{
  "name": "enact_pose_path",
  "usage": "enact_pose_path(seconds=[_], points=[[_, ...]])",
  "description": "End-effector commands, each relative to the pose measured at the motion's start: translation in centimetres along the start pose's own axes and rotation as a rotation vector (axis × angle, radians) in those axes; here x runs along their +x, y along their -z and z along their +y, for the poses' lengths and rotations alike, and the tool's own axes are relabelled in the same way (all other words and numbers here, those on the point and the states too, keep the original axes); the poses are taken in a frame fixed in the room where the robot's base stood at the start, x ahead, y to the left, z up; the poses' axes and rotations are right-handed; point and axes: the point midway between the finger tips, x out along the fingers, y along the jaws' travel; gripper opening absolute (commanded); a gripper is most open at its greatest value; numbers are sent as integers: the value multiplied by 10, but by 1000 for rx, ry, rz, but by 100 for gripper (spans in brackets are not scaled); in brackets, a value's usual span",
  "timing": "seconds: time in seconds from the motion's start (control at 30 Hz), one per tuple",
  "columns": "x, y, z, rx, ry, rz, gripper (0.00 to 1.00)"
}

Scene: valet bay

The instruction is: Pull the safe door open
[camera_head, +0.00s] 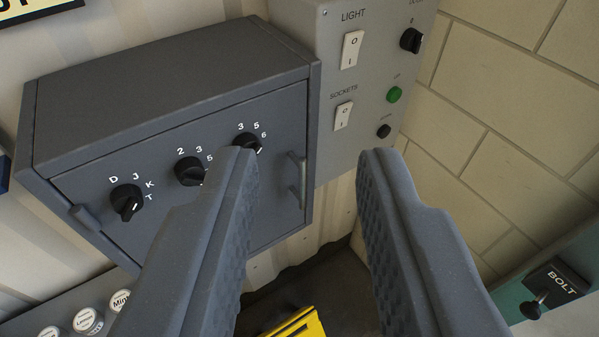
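The dark grey safe (170,85) is mounted on the wall at the left. Its door (230,125) looks shut, with three black dials across it: a left dial (126,201) marked with letters, and a middle dial (190,171) and right dial (246,142) marked with numbers. A vertical grey bar handle (297,180) is at the door's right side. My gripper (308,160) is open, its two ridged grey fingers wide apart and empty. In the picture the handle lies between the fingers; I see no contact. The left finger covers the door's lower middle.
A grey panel (372,75) beside the safe carries light and socket switches, a green button and black knobs. Small lidded jars (88,320) stand below left. A yellow object (297,327) lies low between the fingers. A BOLT knob (545,290) is at lower right, near a pale block wall (500,110).

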Motion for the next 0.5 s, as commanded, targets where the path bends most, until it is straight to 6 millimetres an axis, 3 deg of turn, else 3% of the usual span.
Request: enact_pose_path(seconds=[0.13, 0.23, 0.37, 0.5], points=[[5, -1, 5, -2, -10, 1, 27], [24, -8, 20, -13, -45, 8, 27], [68, -26, 54, -52, -116, 33, 27], [120, -61, 92, -120, -152, 66, 27]])
